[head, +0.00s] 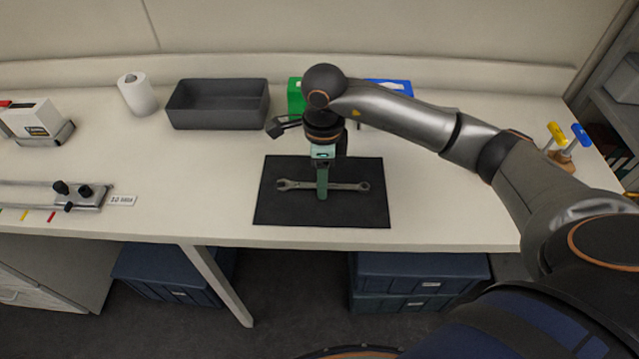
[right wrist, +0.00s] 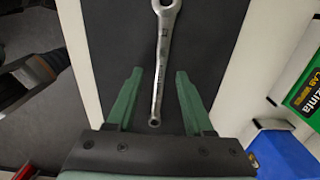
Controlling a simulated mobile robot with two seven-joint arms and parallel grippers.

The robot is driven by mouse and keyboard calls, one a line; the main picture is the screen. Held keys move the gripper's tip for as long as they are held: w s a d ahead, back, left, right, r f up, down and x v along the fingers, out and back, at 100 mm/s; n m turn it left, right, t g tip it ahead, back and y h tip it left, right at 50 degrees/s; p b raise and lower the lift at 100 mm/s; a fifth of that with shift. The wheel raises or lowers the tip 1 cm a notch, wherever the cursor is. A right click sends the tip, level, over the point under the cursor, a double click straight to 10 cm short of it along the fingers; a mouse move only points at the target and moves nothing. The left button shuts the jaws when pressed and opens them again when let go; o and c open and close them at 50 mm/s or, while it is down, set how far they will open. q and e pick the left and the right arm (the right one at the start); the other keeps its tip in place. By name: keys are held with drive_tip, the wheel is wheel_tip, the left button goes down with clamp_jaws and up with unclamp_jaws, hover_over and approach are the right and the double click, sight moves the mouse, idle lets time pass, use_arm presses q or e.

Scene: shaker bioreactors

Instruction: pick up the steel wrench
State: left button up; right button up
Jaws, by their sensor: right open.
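The steel wrench (head: 345,186) lies flat on a black mat (head: 280,213) on the bench, with its open-jaw end to the left and its ring end to the right in the head view. My right gripper (head: 322,193) points down over the middle of the wrench. In the right wrist view the green fingers of the right gripper (right wrist: 158,78) are apart, one on each side of the shaft of the wrench (right wrist: 162,60). Whether the fingers touch the mat cannot be told. My left gripper is not in view.
A dark grey bin (head: 218,117) and a paper roll (head: 137,94) stand behind the mat to the left. A green box (head: 295,97) and a blue bin (head: 392,87) stand behind my right arm. A metal rail device (head: 60,197) lies at left.

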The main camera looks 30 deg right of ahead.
drive_tip(key=shift+f, duration=0.15)
clamp_jaws()
idle(0.4)
